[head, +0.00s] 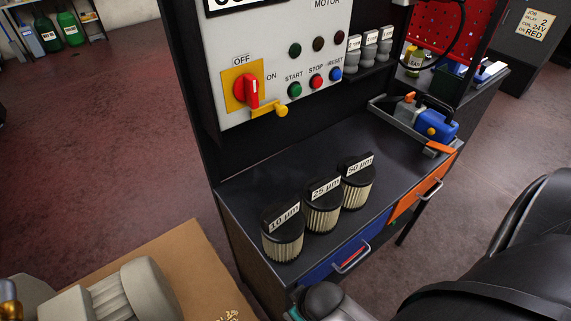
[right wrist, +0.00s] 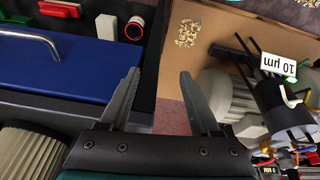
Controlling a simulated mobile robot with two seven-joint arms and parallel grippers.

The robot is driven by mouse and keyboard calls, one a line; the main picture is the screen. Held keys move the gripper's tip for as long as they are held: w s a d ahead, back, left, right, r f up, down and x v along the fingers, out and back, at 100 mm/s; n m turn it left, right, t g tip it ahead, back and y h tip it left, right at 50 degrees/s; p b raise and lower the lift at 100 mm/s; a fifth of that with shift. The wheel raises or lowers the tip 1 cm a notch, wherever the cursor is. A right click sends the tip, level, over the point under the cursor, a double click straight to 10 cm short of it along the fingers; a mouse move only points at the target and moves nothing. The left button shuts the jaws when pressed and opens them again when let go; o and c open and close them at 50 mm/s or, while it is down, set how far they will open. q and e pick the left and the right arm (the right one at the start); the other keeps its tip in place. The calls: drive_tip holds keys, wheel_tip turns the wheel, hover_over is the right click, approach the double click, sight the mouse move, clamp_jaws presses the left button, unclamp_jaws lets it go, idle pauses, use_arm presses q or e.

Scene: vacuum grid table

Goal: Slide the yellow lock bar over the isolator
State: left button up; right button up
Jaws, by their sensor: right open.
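The isolator (head: 246,90) is a red rotary handle on a yellow plate at the left of the grey control panel. Its handle stands upright, under the OFF label. The yellow lock bar (head: 268,109) sits at the plate's lower right, below the handle, with a round yellow knob at its right end. Whether it overlaps the handle is hard to tell. My right gripper (right wrist: 158,85) is open and empty in the right wrist view, above the floor gap between the blue drawer and a brown board. It is well away from the isolator. My left gripper is not in view.
Three labelled filters, including the 10 µm filter (head: 283,233), stand on the dark bench (head: 260,170) below the panel. START, STOP and RESET buttons (head: 316,81) are right of the isolator. A blue drawer (right wrist: 60,65) is open. A grey tray (head: 400,120) holds tools at the bench's right.

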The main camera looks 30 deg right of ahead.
wheel_tip(320, 180, up, 18)
drive_tip(key=w+r+t+p, duration=0.1)
drive_tip(key=w+t+p, duration=0.15)
drive_tip(key=p, duration=0.35)
drive_tip(key=w+d+r+t, duration=0.1)
drive_tip(key=w+d+t, duration=0.1)
drive_tip(key=w+d+r+t+y, duration=0.1)
drive_tip(key=w+t, duration=0.1)
drive_tip(key=w, duration=0.1)
drive_tip(key=w+d+r+t+y, duration=0.1)
drive_tip(key=w+d+r+t, duration=0.1)
drive_tip(key=w, duration=0.1)
drive_tip(key=shift+w+d, duration=0.15)
drive_tip(key=shift+d, duration=0.15)
drive_tip(key=w+d+r+m+t, duration=0.1)
drive_tip(key=w+d+r+t, duration=0.2)
drive_tip(key=d+r+t, duration=0.6)
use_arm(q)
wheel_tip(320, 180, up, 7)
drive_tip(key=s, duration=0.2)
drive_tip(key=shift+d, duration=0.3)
use_arm(e)
drive_tip(key=g+h, duration=0.1)
drive_tip(key=g, duration=0.2)
approach(284, 112)
drive_tip(key=w, duration=0.9)
drive_tip(key=shift+a+f, duration=0.1)
drive_tip(key=shift+a, duration=0.2)
clamp_jaws()
